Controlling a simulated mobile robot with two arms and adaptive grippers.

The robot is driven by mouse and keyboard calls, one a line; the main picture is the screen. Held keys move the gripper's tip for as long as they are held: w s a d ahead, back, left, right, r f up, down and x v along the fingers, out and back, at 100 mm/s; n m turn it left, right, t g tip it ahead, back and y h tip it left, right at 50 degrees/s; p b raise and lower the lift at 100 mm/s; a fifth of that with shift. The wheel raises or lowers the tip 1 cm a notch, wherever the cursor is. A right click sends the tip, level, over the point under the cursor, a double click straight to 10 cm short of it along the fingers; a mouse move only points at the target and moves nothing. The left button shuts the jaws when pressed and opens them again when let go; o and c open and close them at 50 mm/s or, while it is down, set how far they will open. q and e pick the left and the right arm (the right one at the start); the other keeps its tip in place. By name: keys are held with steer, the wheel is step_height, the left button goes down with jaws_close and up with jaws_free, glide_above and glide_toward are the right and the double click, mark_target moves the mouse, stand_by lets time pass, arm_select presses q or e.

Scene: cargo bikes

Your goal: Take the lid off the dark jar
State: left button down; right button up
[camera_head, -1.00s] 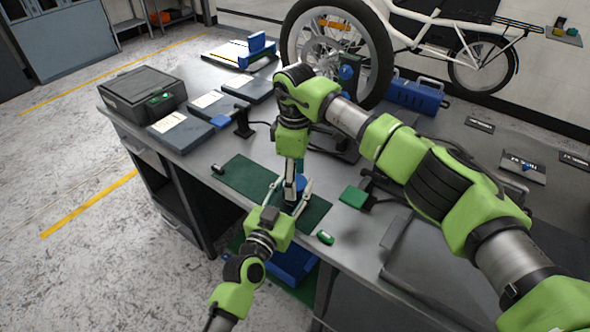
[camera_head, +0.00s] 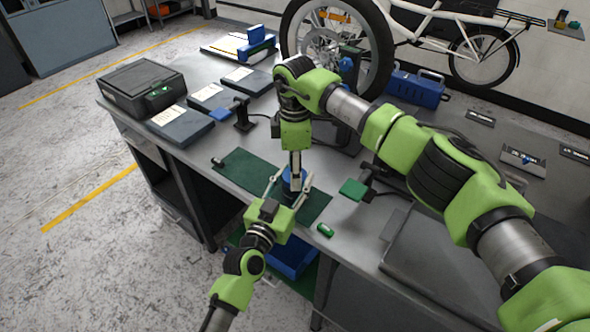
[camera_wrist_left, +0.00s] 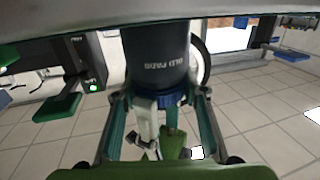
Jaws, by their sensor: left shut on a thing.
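The dark jar (camera_wrist_left: 156,52), lettered "OLD PADS", fills the top middle of the left wrist view, which looks upside down. Its blue lid (camera_wrist_left: 172,99) shows at the jar's end and appears seated on it. In the head view the blue lid (camera_head: 287,186) sits over the green mat, with the jar mostly hidden. My right gripper (camera_head: 296,184) points straight down at the lid. Its fingers are seen edge-on, so their grip is unclear.
The green mat (camera_head: 245,173) lies on the grey workbench. A small green object (camera_head: 325,230) lies near the front edge, and a green plate on a stand (camera_head: 353,189) is to the right. Dark flat boxes (camera_head: 181,125) and a dark case (camera_head: 142,88) stand left. A bike wheel rises behind.

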steer(key=o, duration=1.2)
steer(key=shift+r, duration=2.3)
arm_select(q)
steer(key=c, duration=1.2)
jaws_free()
